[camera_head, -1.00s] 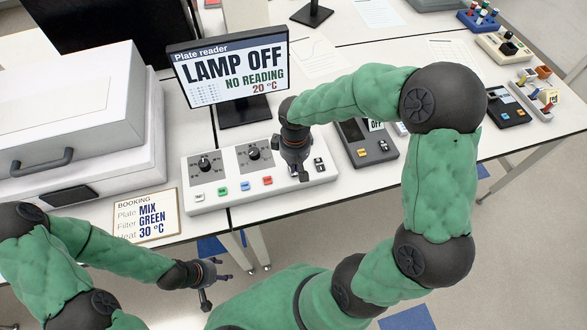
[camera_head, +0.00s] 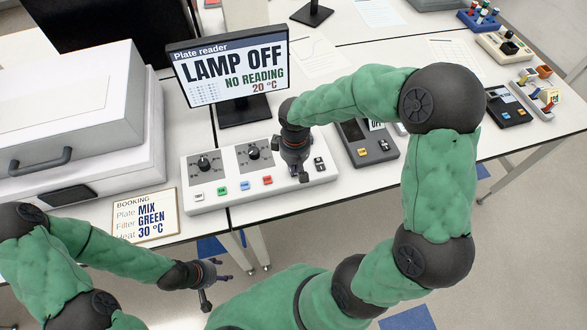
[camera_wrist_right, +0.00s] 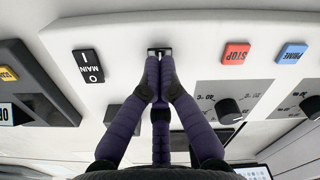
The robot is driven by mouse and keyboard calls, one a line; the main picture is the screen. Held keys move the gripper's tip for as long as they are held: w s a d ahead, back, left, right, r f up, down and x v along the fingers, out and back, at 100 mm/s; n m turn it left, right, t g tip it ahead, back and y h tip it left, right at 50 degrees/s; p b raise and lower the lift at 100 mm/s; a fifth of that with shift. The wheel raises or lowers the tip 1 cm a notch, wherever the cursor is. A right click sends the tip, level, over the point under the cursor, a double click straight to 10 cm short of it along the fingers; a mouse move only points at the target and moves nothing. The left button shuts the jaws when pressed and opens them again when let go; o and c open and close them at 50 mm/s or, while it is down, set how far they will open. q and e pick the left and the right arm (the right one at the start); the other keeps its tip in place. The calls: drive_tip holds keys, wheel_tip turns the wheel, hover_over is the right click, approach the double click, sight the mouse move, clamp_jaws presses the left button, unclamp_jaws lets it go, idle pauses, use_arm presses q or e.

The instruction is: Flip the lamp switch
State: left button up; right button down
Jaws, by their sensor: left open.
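The plate reader's white control panel (camera_head: 215,199) lies on the table below a screen (camera_head: 230,68) reading LAMP OFF, NO READING. A small dark-framed switch (camera_wrist_right: 160,51) shows in the right wrist view, between the MAIN rocker (camera_wrist_right: 89,66) and the red STOP button (camera_wrist_right: 235,54). My right gripper (camera_head: 303,178) is over the panel's right part. In the wrist view its fingertips (camera_wrist_right: 160,66) are together at the small switch's near edge; contact is unclear, and they partly hide it. My left gripper (camera_head: 222,271) is open and empty, in front of the table.
The panel also carries two dark knobs (camera_head: 204,163) and a row of coloured buttons. A grey device (camera_head: 372,150) stands just right of the panel. A booking card (camera_head: 146,215) and a large white instrument (camera_head: 80,130) are at the left.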

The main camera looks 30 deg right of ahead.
drive_tip(key=shift+f+b, duration=0.55)
drive_tip(key=shift+f, duration=0.2)
idle(0.3)
drive_tip(key=shift+r, duration=0.1)
drive_tip(key=shift+r+p, duration=2.7)
drive_tip(key=shift+r, duration=0.8)
drive_tip(key=shift+f, duration=0.1)
